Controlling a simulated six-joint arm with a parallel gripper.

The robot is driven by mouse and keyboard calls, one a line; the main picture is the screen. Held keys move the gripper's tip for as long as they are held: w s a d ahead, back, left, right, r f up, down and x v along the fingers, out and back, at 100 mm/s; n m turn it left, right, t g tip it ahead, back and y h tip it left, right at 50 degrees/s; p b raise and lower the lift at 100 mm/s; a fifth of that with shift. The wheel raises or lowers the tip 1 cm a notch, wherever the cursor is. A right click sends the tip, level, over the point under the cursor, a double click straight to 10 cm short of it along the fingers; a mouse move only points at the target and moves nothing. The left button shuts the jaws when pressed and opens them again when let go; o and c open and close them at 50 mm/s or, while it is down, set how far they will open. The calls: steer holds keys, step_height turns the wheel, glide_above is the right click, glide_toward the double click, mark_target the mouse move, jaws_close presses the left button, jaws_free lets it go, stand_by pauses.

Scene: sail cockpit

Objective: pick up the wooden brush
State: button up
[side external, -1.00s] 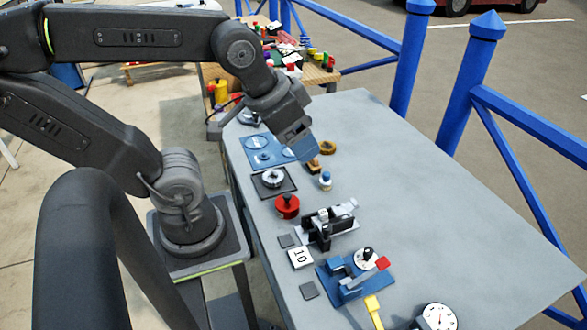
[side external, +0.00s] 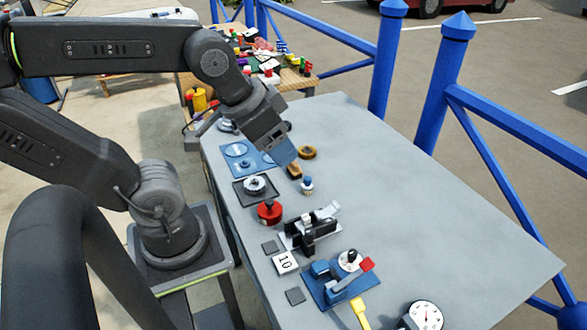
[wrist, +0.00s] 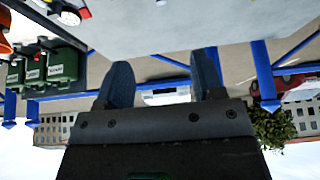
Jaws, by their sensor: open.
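A small brown wooden block (side external: 294,172), which looks like the wooden brush, lies on the grey table; its bristles cannot be made out. My gripper (side external: 284,157) is just above and to the left of it in the side view, its blue fingers hiding part of it. In the wrist view my gripper (wrist: 163,62) shows two blue fingers spread apart with nothing between them. The brush cannot be made out in the wrist view.
Close by on the grey table (side external: 420,220) are a brown ring (side external: 307,152), a small blue-and-white bottle (side external: 306,186), a blue panel (side external: 240,160), a dark square with a silver dial (side external: 254,185) and a red knob (side external: 269,211). The table's right side is clear.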

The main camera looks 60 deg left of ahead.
steer(key=m+g+y, duration=0.1)
steer(key=m+g, duration=0.5)
steer(key=m, duration=1.2)
glide_above(294, 162)
steer(key=d, duration=0.1)
step_height(294, 162, down, 11)
steer(key=f, duration=0.8)
steer(key=a+f, duration=0.1)
steer(key=f, duration=0.4)
steer(key=shift+a, duration=0.1)
steer(key=c, duration=1)
